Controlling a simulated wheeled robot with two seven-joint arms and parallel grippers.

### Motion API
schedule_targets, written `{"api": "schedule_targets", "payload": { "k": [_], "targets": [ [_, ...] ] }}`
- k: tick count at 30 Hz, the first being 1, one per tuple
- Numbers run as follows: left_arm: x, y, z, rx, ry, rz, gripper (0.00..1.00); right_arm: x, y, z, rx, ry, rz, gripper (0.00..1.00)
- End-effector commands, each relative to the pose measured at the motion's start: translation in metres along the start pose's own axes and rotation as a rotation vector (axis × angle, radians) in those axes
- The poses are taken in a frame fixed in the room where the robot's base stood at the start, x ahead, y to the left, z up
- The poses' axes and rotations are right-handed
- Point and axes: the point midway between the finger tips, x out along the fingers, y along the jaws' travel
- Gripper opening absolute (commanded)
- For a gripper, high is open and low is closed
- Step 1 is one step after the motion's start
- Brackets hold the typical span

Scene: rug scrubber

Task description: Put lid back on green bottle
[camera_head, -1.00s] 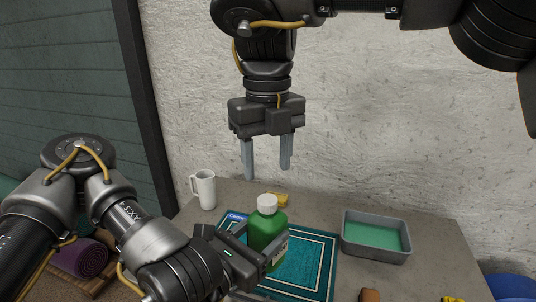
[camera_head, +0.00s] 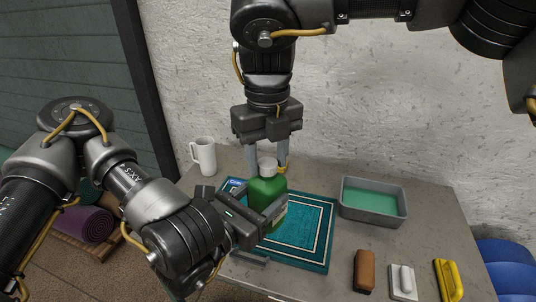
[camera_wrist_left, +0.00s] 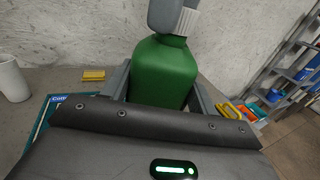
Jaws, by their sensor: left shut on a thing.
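One grey fingertip hides part of the lid in the wrist view. Whether the fingers press on it is unclear.
The teal rug (camera_head: 315,240) lies on the grey table (camera_head: 330,285). A white mug (camera_head: 205,157) stands at the back left. A grey tray with green inside (camera_head: 345,212) is at the right. A brown brush (camera_head: 364,270), white scrubber (camera_head: 403,283) and yellow brush (camera_head: 447,280) lie at front right.

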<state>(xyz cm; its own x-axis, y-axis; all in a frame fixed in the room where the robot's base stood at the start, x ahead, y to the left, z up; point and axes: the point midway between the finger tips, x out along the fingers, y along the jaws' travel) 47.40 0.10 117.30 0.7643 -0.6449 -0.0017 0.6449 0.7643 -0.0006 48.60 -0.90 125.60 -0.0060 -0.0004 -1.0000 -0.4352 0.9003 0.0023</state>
Motion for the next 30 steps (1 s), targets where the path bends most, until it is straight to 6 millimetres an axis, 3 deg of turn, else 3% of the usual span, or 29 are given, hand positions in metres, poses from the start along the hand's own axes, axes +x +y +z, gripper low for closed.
{"api": "schedule_targets", "payload": {
  "k": [1,8,14,15,20,30],
  "targets": [
    [0.0002,-0.0001,0.0010,0.000,-0.003,0.000,0.00,-0.0003,-0.0001,0.0000,0.000,0.000,0.000,0.36],
    [0.0002,-0.0001,0.0010,0.000,-0.003,0.000,0.00,-0.0005,-0.0003,0.0001,0.001,0.000,-0.001,0.06],
    [0.0001,-0.0001,0.0010,0.000,-0.003,0.000,0.00,-0.0005,-0.0004,0.0001,0.009,0.000,-0.001,0.05],
    [0.0001,-0.0001,0.0010,0.000,-0.003,0.000,0.00,-0.0005,-0.0005,0.0001,0.009,0.000,-0.001,0.34],
    [0.0001,-0.0001,0.0010,0.000,-0.003,0.000,0.00,-0.0005,-0.0005,0.0001,0.009,0.000,-0.001,0.55],
    [0.0002,-0.0001,0.0011,0.000,-0.003,0.000,0.00,-0.0029,-0.0003,0.0003,0.009,-0.001,-0.001,0.58]
  ]
}}
